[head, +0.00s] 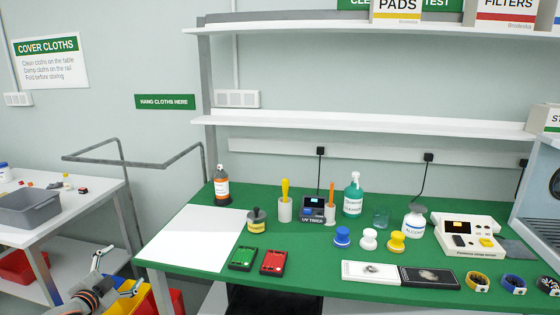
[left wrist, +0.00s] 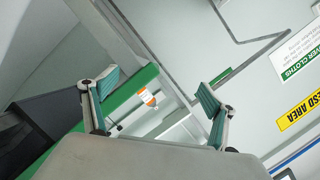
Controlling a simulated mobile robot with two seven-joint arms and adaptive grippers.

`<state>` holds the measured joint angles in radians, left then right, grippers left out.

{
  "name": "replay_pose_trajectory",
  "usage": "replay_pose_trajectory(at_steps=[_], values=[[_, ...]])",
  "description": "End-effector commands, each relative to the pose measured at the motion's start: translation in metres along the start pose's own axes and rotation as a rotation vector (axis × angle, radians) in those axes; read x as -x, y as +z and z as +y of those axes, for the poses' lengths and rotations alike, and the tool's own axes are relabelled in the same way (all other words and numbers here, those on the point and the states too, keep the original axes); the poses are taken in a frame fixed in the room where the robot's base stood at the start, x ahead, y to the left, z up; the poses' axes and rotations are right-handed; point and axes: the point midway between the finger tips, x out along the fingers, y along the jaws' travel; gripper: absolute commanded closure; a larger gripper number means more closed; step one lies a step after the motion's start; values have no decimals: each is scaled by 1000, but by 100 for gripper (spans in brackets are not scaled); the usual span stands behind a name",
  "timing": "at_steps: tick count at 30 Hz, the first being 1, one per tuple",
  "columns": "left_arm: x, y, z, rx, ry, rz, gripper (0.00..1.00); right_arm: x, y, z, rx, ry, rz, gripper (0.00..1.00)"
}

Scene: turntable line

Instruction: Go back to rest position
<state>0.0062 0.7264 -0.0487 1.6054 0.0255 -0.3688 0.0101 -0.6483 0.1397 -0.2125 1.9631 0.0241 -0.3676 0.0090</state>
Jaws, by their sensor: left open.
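My left gripper (head: 121,270) is at the lower left of the head view, in the gap between the green-topped bench (head: 210,283) and the side table (head: 98,204). In the left wrist view its two teal-padded fingers (left wrist: 158,93) are spread wide apart with nothing held between them. My right gripper is in neither view.
A grey rail (head: 120,160) juts from the wall behind the left gripper. Red and yellow bins (head: 165,300) sit low beside it. A white sheet (head: 195,238) covers the bench's left end; bottles, stamps and devices stand farther right. A grey bin (head: 25,208) is on the side table.

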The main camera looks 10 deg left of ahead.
Motion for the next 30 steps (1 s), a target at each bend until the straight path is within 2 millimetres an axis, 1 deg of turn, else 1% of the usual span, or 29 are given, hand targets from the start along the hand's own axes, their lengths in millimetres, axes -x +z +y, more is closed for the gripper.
replay_pose_trajectory(at_steps=[1,2,3,5,6,8,9,11,12,14,15,17,18,20,21,22,24,26,28,30], values=[[11,2,39,26,45,-2,14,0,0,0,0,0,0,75],[17,3,59,40,68,-2,14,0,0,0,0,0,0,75],[26,3,85,60,99,-4,14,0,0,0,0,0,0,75],[42,3,124,92,144,-6,14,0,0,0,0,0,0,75],[54,2,149,114,174,-9,14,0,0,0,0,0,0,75],[73,0,185,151,217,-13,14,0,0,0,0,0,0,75],[87,-2,208,175,245,-16,14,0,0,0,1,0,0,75],[109,-6,241,214,285,-23,14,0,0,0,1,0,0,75],[123,-8,261,240,309,-28,14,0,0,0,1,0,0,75],[146,-14,289,280,344,-37,14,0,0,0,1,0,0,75],[161,-17,307,308,368,-43,14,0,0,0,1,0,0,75],[185,-24,332,353,400,-54,14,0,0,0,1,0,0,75],[202,-30,348,383,419,-62,14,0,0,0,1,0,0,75],[226,-37,369,428,448,-75,14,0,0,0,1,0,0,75],[241,-43,381,458,464,-84,14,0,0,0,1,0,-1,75],[251,-47,388,479,474,-91,14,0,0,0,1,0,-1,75],[272,-56,403,522,493,-105,14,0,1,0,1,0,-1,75],[286,-62,411,550,504,-114,14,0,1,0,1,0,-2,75],[296,-66,417,571,512,-121,14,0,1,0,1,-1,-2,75],[300,-68,419,581,515,-125,14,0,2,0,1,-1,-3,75]])
